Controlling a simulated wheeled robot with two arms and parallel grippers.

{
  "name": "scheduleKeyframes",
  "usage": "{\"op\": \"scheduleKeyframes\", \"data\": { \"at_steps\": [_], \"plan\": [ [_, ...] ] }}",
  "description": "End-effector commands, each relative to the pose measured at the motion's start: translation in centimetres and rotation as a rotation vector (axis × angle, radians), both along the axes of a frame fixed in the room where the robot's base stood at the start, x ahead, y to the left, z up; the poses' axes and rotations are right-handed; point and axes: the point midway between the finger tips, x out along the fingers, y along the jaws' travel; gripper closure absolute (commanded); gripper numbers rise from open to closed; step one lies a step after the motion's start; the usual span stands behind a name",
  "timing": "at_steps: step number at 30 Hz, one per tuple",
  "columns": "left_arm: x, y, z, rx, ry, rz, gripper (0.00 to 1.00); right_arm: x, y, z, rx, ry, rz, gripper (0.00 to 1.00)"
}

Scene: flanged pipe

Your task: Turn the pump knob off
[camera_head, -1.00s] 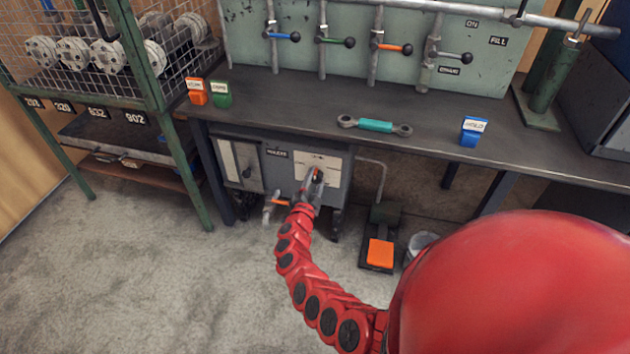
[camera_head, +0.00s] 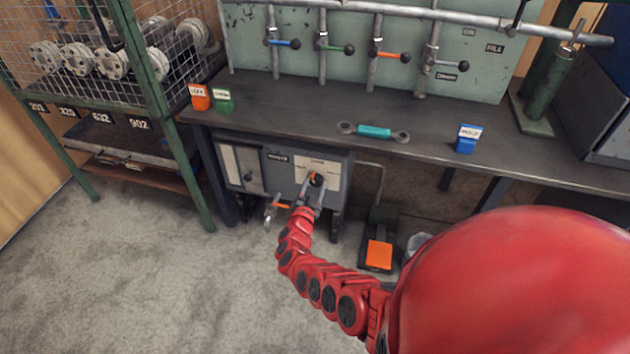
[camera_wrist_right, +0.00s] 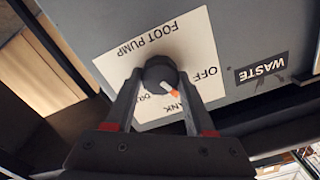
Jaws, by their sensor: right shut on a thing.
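The pump knob (camera_wrist_right: 158,72) is a round black knob with a white and orange pointer, on a white label plate (camera_wrist_right: 112,62) reading FOOT PUMP and OFF. In the wrist view the pointer aims down and right, at the partly covered word ending in NK, not at OFF. The knob (camera_head: 317,181) also shows small on the cabinet front below the bench. My right gripper (camera_wrist_right: 160,80) is shut on the knob, one finger on each side; it also shows in the head view (camera_head: 311,187). My left gripper is not in view.
The grey cabinet (camera_head: 283,183) stands under the dark bench (camera_head: 290,100). An orange-handled valve (camera_head: 277,204) is just left of my right gripper. An orange foot pedal (camera_head: 379,255) is on the floor to the right. A WASTE label (camera_wrist_right: 262,68) is beside the plate.

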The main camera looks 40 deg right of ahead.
Motion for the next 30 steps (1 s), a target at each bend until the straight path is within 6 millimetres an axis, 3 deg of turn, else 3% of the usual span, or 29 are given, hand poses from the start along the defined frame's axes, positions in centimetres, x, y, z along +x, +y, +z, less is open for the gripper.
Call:
{"op": "scheduleKeyframes", "data": {
  "at_steps": [15,30],
  "plan": [
    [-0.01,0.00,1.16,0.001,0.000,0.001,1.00,0.12,0.23,-0.06,-0.289,0.340,0.004,1.00],
    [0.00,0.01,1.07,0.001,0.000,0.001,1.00,0.02,0.17,-0.24,-0.405,0.481,0.002,1.00]
  ]
}}
